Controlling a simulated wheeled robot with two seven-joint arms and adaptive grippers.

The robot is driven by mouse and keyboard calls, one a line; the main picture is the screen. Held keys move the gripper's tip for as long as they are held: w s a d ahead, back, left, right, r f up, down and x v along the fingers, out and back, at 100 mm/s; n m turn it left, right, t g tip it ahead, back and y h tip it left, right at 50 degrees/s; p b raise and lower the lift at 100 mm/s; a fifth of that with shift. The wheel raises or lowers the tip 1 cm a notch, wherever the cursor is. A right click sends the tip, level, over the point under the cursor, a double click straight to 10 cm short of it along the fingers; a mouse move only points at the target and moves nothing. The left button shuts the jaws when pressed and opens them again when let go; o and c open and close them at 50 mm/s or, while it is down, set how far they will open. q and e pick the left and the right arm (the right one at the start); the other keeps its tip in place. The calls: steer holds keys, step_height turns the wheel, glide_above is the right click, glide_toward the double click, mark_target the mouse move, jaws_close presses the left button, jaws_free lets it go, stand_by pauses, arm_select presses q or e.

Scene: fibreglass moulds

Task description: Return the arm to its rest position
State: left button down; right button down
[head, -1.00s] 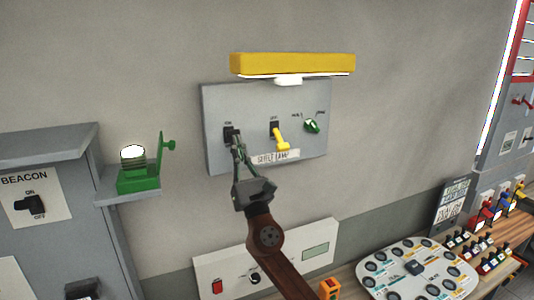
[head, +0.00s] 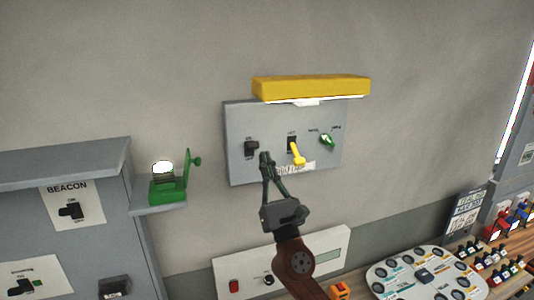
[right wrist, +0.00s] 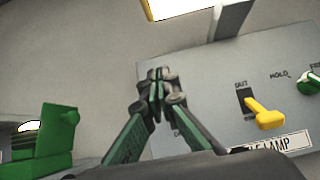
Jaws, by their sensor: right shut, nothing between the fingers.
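My right gripper (head: 266,158) is shut and empty in front of the grey wall panel (head: 238,120). Its fingertips show just right of and slightly below the black rocker switch (head: 251,148), apart from it in the picture. The closed fingers also show in the right wrist view (right wrist: 157,75). The yellow lever (head: 298,154) sits right of the fingers and points down; it also shows in the right wrist view (right wrist: 265,115). A green knob (head: 327,140) is at the panel's right. My left gripper is not in view.
A yellow lamp (head: 312,88) above the panel is lit underneath. A green beacon (head: 168,188) with a lit top stands on a shelf at left. A white box (head: 325,250) is below the panel. An oval board (head: 385,272) and small bottles (head: 490,258) are at lower right.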

steer(key=shift+s+d+r, duration=0.1)
steer(key=shift+s, duration=0.35)
